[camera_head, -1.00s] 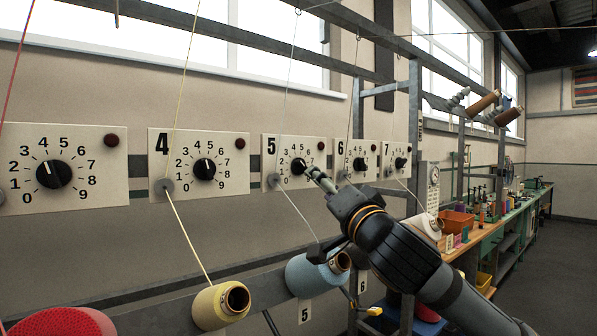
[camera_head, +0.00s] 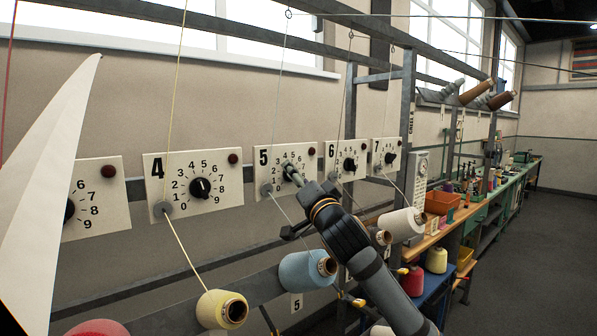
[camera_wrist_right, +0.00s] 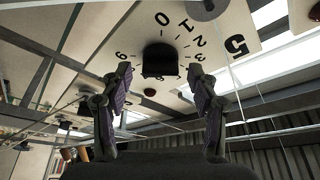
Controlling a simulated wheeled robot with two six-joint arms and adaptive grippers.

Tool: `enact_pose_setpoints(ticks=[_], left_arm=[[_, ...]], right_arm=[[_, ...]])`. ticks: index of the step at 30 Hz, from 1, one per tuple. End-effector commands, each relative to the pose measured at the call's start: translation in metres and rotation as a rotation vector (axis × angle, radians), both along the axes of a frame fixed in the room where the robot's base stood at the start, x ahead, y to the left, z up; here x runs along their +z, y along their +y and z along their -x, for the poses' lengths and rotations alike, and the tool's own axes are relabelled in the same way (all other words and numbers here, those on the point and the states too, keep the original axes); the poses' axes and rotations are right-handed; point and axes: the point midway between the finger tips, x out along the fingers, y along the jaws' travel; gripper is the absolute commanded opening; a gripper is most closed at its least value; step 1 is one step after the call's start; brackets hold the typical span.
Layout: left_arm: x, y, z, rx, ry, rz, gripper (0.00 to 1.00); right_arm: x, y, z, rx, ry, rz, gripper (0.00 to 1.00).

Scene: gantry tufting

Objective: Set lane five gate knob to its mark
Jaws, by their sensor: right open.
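The lane five panel (camera_head: 312,150) is a white plate with a numbered dial, a grey round guide and a dark red button. Its black knob (camera_wrist_right: 160,60) shows in the right wrist view, but the gripper hides it in the head view. I cannot read its pointer. My right gripper (camera_head: 290,170) is at the lane five dial. In the right wrist view its two open fingers (camera_wrist_right: 160,75) stand on either side of the knob, with visible gaps. I cannot tell how deep the knob sits between them. My left gripper is not in view.
Lane four (camera_head: 200,188), lane six (camera_head: 348,160) and lane seven (camera_head: 389,158) panels flank it. Yellow (camera_head: 222,308) and blue (camera_head: 308,270) yarn cones sit below, with thin threads running up. A large pale pointed shape (camera_head: 45,200) fills the left edge. The floor at right is clear.

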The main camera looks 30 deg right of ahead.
Motion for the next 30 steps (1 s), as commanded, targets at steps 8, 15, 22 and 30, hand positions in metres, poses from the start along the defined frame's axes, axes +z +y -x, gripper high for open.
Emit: enact_pose_setpoints(ticks=[8,15,22,30], left_arm=[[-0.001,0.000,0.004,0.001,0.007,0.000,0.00],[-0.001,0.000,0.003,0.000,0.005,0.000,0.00],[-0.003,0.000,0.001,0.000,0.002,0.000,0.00],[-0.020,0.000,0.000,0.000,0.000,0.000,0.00]], right_arm=[[0.000,0.000,0.000,0.000,0.000,0.000,0.44],[0.000,0.000,0.000,0.000,0.000,0.000,0.11],[-0.001,0.000,0.000,0.001,-0.002,0.010,0.06],[-0.004,-0.001,0.001,0.000,-0.011,0.123,0.06]])
